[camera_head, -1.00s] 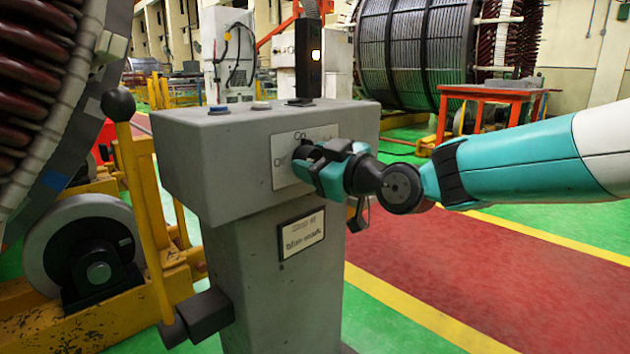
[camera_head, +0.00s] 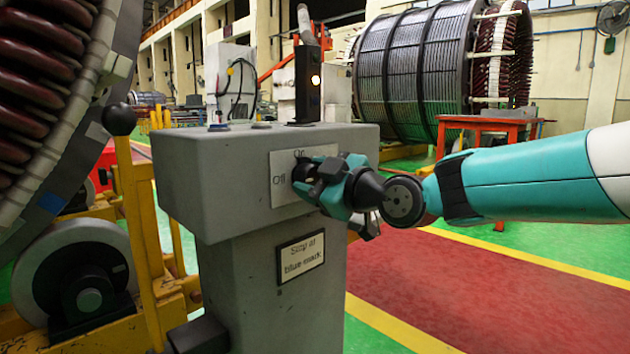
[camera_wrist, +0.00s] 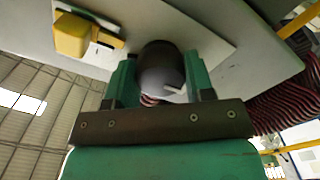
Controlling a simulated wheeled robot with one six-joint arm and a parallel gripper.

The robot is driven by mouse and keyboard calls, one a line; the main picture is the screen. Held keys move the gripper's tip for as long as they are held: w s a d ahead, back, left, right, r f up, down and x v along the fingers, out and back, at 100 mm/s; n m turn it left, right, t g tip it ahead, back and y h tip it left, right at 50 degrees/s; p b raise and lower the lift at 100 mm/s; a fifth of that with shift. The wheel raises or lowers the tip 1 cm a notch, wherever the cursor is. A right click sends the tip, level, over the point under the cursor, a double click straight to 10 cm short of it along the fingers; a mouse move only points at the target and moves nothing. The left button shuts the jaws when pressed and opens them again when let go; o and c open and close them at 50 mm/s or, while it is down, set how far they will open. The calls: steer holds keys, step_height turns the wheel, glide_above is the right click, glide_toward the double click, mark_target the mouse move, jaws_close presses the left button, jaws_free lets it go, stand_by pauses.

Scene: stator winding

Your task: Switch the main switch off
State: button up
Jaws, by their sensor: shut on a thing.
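The main switch is on a light plate (camera_head: 283,184) on the front face of a grey pedestal. The plate reads "On" at the top and "Off" at the left. My gripper (camera_head: 307,173) is shut on the switch's dark round knob and covers most of it in the head view. In the wrist view the knob (camera_wrist: 158,68) sits between the two green fingers (camera_wrist: 160,82). A short white mark shows on the knob, pointing to the lower right there. I cannot tell which label the mark faces.
A black post with a lit lamp (camera_head: 315,80) stands on the pedestal (camera_head: 205,180). A sign (camera_head: 301,257) reads "Stay at blue mark". A black-knobbed lever (camera_head: 119,120) and yellow frame stand at the left. A yellow block (camera_wrist: 85,36) shows near the plate in the wrist view.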

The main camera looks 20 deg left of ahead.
steer(key=shift+s, duration=0.1)
steer(key=o, duration=0.9)
steer(key=shift+p+v, duration=0.75)
steer(key=shift+v, duration=7.95)
